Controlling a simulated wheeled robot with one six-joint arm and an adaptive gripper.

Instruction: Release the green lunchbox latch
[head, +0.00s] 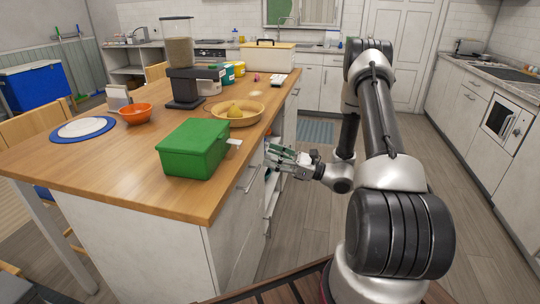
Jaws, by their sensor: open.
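The green lunchbox (192,150) sits on the wooden island top near its right edge, with its lid down. A pale latch tab (234,143) sticks out from its right side toward my gripper. I cannot tell from this view exactly how the latch is fastened. My gripper (275,157) is open and empty. It is to the right of the lunchbox, beyond the island's edge and slightly lower than the latch in the picture, apart from it. My arm comes down from the right.
The wooden island (110,178) has drawers with handles on its right side, beside my gripper. A wooden bowl with yellow fruit (235,113), an orange bowl (135,113), a plate on a blue mat (85,128) and a dispenser (180,65) stand around the lunchbox.

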